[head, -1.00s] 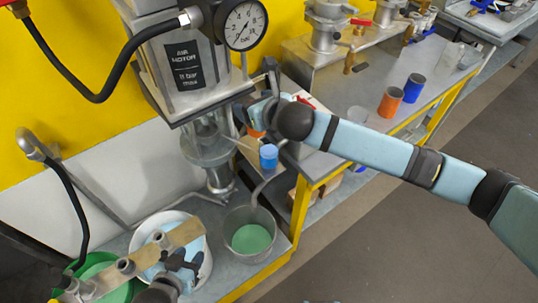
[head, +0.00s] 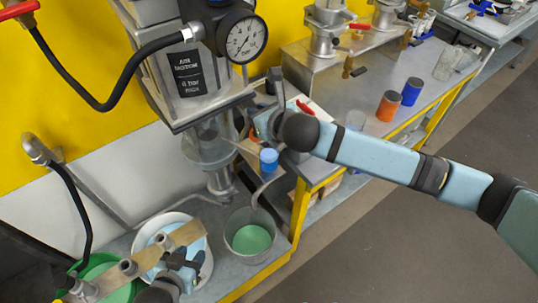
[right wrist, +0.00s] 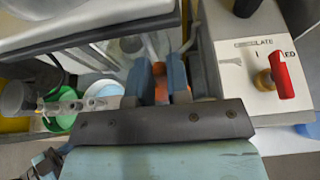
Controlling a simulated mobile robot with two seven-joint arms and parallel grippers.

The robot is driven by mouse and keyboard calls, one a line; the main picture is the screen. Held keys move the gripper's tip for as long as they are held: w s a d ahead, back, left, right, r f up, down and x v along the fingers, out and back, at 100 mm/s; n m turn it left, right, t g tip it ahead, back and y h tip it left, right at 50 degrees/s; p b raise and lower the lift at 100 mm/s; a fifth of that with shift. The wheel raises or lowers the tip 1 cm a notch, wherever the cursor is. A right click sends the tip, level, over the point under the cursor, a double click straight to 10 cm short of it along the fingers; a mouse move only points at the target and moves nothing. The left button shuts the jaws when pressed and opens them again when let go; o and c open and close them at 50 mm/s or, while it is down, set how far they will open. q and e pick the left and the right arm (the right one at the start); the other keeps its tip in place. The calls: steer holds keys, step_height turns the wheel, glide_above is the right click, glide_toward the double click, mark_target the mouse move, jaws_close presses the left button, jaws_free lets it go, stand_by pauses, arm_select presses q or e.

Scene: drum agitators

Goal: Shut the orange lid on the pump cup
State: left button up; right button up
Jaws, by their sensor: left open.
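A little orange (head: 255,138), perhaps the lid, shows beside my right gripper (head: 262,122) under the air motor; the arm hides most of it. In the right wrist view my right fingers (right wrist: 161,85) stand apart, with an orange piece (right wrist: 161,92) between or beyond them and more orange right of the right finger. I cannot tell whether they touch it. A clear cup (head: 210,145), possibly the pump cup, hangs under the air motor; whether the lid is shut is hidden. My left gripper (head: 182,260) is open near the white bucket, at lower left.
A metal bucket of green liquid (head: 250,240) and a white bucket (head: 203,270) stand below. Orange (head: 388,106) and blue (head: 412,91) cups stand on the right bench. A red-handled switch box (right wrist: 285,75) is close right of the fingers.

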arm_select(q)
steer(key=shift+a+r, duration=0.1)
steer(key=shift+r, duration=0.5)
arm_select(e)
steer(key=shift+s+d+r, duration=0.15)
steer(key=shift+s+d, duration=0.15)
steer(key=shift+s, duration=0.15)
steer(key=shift+s+d+f+p, duration=0.3)
steer(key=shift+s+d, duration=0.2)
steer(key=shift+s, duration=0.25)
steer(key=shift+s+d+f+p, duration=0.15)
steer(key=shift+s+d+p, duration=0.2)
steer(key=shift+s+d, duration=0.35)
steer(key=shift+s+d+f+p, duration=0.25)
steer(key=shift+s+d+p, duration=0.1)
steer(key=shift+s, duration=0.5)
arm_select(q)
steer(key=shift+r, duration=0.8)
arm_select(e)
steer(key=shift+f, duration=0.1)
